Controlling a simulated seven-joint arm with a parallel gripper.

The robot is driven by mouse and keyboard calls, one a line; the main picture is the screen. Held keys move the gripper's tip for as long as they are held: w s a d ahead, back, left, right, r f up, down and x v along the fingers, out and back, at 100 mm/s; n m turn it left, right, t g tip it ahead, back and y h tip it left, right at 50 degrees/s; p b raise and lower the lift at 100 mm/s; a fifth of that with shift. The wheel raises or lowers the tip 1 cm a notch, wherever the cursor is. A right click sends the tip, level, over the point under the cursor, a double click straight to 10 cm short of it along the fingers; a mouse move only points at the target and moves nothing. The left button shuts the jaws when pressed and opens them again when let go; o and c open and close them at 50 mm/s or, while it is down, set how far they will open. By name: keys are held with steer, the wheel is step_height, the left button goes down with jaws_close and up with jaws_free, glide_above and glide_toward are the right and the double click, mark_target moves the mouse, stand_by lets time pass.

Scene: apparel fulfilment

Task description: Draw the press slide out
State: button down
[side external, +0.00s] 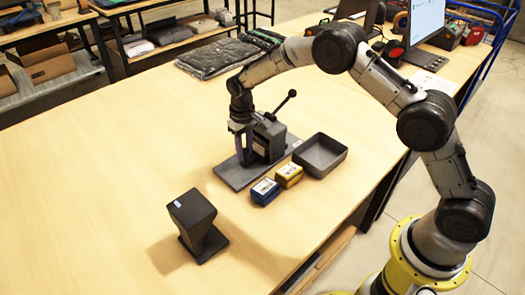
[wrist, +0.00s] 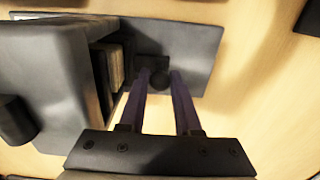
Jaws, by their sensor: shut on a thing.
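The press (side external: 268,139) is a dark grey block on a flat grey base plate (side external: 228,176), with a lever ending in a black ball (side external: 291,93). In the wrist view the press body (wrist: 45,75) fills the left side, with an opening facing my gripper. My gripper (side external: 241,157) points down at the left side of the press. The knob appears to belong to the press slide; the slide itself is mostly hidden.
A blue box (side external: 265,192) and a yellow box (side external: 289,176) stand in front of the press. An open grey tray (side external: 320,155) is to its right. A dark stand (side external: 194,228) is at front left. The table left of the press is clear.

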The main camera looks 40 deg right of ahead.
steer(key=shift+a, duration=0.1)
stand_by(0.5)
steer(key=shift+a+r, duration=0.1)
steer(key=shift+a, duration=5.95)
steer(key=c, duration=0.7)
jaws_free()
steer(key=shift+o, duration=0.3)
steer(key=shift+d, duration=0.1)
step_height(320, 180, up, 7)
steer(key=shift+d, duration=0.15)
